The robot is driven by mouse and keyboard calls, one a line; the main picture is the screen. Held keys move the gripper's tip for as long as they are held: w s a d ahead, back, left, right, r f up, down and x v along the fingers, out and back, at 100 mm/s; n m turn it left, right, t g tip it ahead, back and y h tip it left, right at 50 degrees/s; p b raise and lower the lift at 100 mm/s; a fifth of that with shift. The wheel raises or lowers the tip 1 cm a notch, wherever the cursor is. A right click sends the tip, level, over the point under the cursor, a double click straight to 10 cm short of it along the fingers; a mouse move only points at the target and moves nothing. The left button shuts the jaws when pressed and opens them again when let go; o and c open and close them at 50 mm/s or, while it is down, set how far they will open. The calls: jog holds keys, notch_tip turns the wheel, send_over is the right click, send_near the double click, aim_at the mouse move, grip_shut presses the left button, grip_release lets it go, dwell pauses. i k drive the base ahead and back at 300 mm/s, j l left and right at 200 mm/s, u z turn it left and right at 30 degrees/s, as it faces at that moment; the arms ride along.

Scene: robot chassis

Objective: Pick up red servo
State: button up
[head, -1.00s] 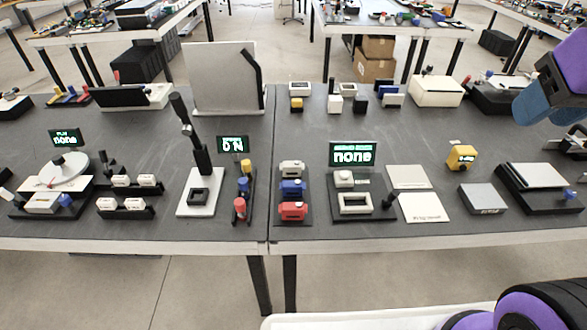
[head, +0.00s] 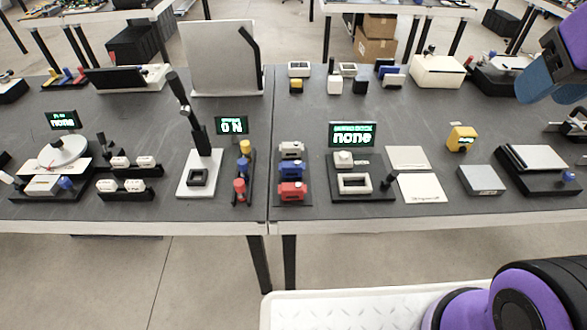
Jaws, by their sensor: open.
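The red servo (head: 292,191) is a small red block with a pale label. It sits in the nearest place of a dark rack (head: 293,204) on the table, just right of the seam between the two table tops. A blue servo (head: 291,170) and a grey-white servo (head: 291,150) stand behind it in the same rack. Parts of my purple and blue arm show at the upper right, far from the rack. I cannot make out my gripper or its fingers in the head view.
A rack of coloured cylinders (head: 241,189) is close on the left. A yellow block (head: 461,138) and a grey block (head: 481,179) stand farther right. The table's front edge (head: 360,221) lies near the red servo.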

aim_at(289, 191)
jog(key=k+j+z, duration=0.1)
jog(key=j+z, duration=0.15)
jog(key=j, duration=0.2)
jog(key=k+j+z, duration=0.2)
jog(key=j, duration=0.25)
jog(key=j+z, duration=0.25)
jog(key=j, duration=0.2)
jog(key=k+j+z, duration=0.2)
jog(key=j, duration=0.2)
jog(key=k+j+z, duration=0.25)
jog(key=j, duration=0.1)
